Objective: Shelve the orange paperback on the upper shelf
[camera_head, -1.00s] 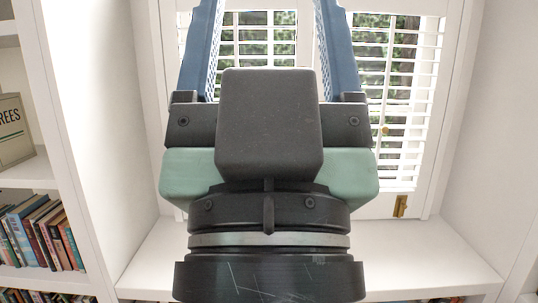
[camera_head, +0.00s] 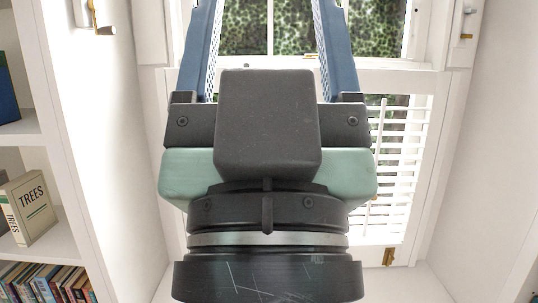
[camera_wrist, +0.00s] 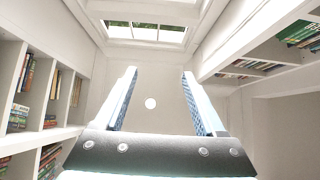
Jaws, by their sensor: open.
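My gripper (camera_head: 266,30) points away from me toward the window in the head view, its two blue fingers spread wide with nothing between them. It also shows in the wrist view (camera_wrist: 159,78), open and empty, with bare pale wall behind the gap. I cannot pick out an orange paperback in either view. White shelves (camera_head: 58,160) stand on the left in the head view, apart from my gripper. I cannot tell which board is the upper shelf.
A book marked TREES (camera_head: 36,207) stands on a left shelf, above a row of books (camera_head: 48,284). A shuttered window (camera_head: 392,170) is ahead. In the wrist view, shelved books line the left (camera_wrist: 22,75) and upper right (camera_wrist: 300,32). The space between looks free.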

